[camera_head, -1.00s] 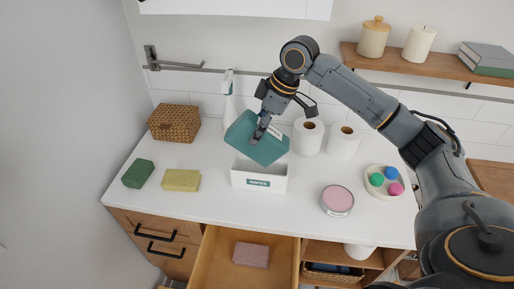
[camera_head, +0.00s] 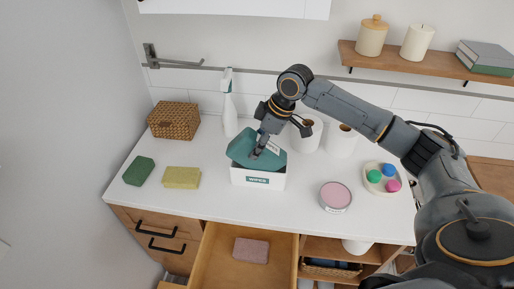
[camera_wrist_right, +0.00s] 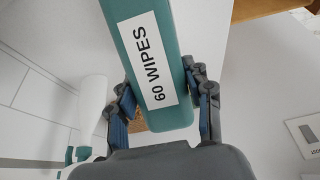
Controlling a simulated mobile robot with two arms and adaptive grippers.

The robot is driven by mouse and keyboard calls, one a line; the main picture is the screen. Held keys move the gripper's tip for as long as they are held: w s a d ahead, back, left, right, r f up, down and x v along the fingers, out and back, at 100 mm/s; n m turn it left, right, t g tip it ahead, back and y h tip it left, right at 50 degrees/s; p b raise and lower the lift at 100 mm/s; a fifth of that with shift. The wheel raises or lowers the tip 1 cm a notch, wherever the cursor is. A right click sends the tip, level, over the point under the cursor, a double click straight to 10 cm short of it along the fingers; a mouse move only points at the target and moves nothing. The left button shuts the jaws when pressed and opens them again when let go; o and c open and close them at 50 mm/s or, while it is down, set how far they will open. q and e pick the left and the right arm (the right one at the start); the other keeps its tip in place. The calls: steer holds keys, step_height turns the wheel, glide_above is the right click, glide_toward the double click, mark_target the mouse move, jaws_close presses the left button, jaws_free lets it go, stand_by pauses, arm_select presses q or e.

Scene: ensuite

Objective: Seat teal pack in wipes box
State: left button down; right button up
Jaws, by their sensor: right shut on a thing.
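The teal pack (camera_head: 243,146) is held in my right gripper (camera_head: 258,152), tilted, at the mouth of the white wipes box (camera_head: 258,180). Its lower part is hidden behind the box's front wall, which carries a teal "WIPES" label. In the right wrist view the pack (camera_wrist_right: 183,25) shows a white "60 WIPES" label, and the fingers of my right gripper (camera_wrist_right: 160,98) are on either side of it. I cannot tell how deep it sits in the box. My left gripper is not in view.
A spray bottle (camera_head: 229,112) stands behind the box, and paper rolls (camera_head: 341,139) stand behind right. A yellow sponge (camera_head: 182,178), green block (camera_head: 138,171) and wicker basket (camera_head: 173,121) are left. A pink-topped tin (camera_head: 336,196) is right. The drawer (camera_head: 222,268) below is open.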

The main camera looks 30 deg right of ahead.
steer(key=shift+f+p, duration=0.8)
steer(key=shift+p, duration=0.1)
steer(key=shift+f, duration=0.3)
steer(key=shift+f, duration=0.15)
steer(key=o, duration=1.4)
